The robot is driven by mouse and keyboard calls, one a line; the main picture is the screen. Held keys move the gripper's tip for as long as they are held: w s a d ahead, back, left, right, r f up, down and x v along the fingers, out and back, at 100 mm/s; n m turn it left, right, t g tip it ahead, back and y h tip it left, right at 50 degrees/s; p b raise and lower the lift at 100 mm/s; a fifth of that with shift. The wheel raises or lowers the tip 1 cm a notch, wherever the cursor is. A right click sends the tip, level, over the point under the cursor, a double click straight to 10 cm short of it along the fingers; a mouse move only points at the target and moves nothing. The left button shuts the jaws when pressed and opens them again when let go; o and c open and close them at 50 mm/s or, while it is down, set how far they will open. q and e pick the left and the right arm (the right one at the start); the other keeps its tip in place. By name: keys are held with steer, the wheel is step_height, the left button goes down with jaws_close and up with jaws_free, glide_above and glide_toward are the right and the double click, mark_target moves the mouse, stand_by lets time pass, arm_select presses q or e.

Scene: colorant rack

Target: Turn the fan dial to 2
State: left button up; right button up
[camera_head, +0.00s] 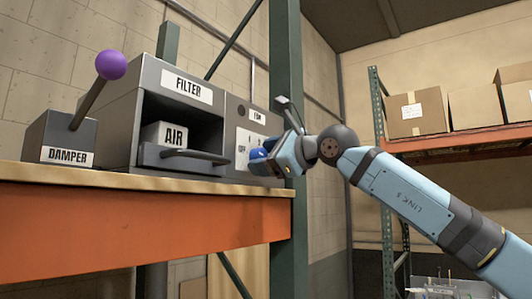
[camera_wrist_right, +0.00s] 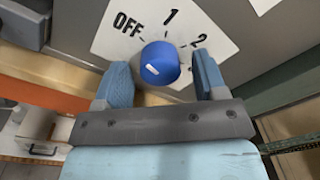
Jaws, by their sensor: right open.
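The fan dial is a round blue knob (camera_wrist_right: 160,62) on a white label plate (camera_wrist_right: 105,42) in the right wrist view. The plate reads OFF, 1 and 2 around the knob, with further markings partly hidden by my right finger. A short white mark shows on the knob's lower-left face; which setting it selects I cannot tell. My right gripper (camera_wrist_right: 161,68) is open, one finger on each side of the knob, with visible gaps. In the head view, my right gripper (camera_head: 275,157) is at the front of the grey fan box (camera_head: 237,113) and partly hides the dial. My left gripper is not in view.
A damper box (camera_head: 66,137) with a purple-knobbed lever is farther left. A green rack post (camera_head: 287,70) rises close to my right gripper.

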steer(key=c, duration=0.9)
steer(key=shift+f, duration=0.1)
